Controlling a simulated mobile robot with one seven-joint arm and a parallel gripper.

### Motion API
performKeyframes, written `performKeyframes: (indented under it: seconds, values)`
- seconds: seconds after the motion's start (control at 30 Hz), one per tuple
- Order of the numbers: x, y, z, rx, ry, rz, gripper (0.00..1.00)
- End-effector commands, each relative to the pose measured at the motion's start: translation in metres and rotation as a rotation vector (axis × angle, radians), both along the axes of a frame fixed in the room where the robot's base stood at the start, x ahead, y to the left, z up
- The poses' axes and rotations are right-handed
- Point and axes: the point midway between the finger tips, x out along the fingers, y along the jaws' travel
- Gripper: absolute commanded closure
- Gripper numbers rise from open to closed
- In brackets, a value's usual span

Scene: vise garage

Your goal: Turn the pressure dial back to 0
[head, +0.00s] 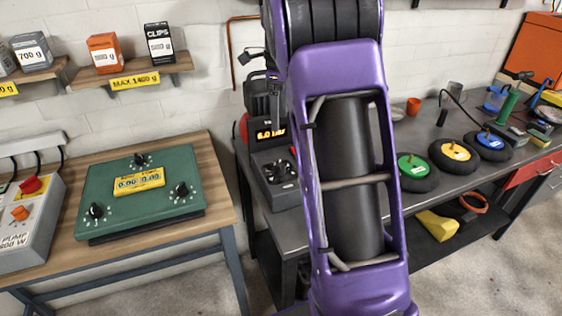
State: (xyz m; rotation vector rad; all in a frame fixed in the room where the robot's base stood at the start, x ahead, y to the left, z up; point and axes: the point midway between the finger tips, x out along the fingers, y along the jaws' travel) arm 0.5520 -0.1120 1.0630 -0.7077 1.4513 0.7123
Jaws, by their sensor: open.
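A dark grey unit (268,195) stands at the left end of the dark workbench. Its lit display (268,133) shows orange characters that look like 6.0 and a partly covered unit. A black dial (279,171) sits on the unit's face below the display, with pale marks around it. The dial's exact pointer direction is too small to read. My purple arm stands just right of the unit and covers part of its right side. My gripper is not in view.
A green panel (110,205) with three black knobs and a yellow display lies on the wooden table (222,185) at left. A grey pump box (22,245) stands beside it. Green, yellow and blue discs (455,152) lie on the dark workbench (420,125) at right.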

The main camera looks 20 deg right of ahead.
Motion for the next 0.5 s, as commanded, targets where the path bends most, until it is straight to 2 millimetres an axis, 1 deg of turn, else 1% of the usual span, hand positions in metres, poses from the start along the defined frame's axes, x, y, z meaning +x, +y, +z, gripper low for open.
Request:
performKeyframes:
  seconds: [0.03, 0.5]
  values:
    - [-0.001, 0.0, -0.012, 0.0, 0.003, 0.001, 0.27]
    - [-0.001, 0.0, -0.113, -0.002, 0.003, 0.004, 0.27]
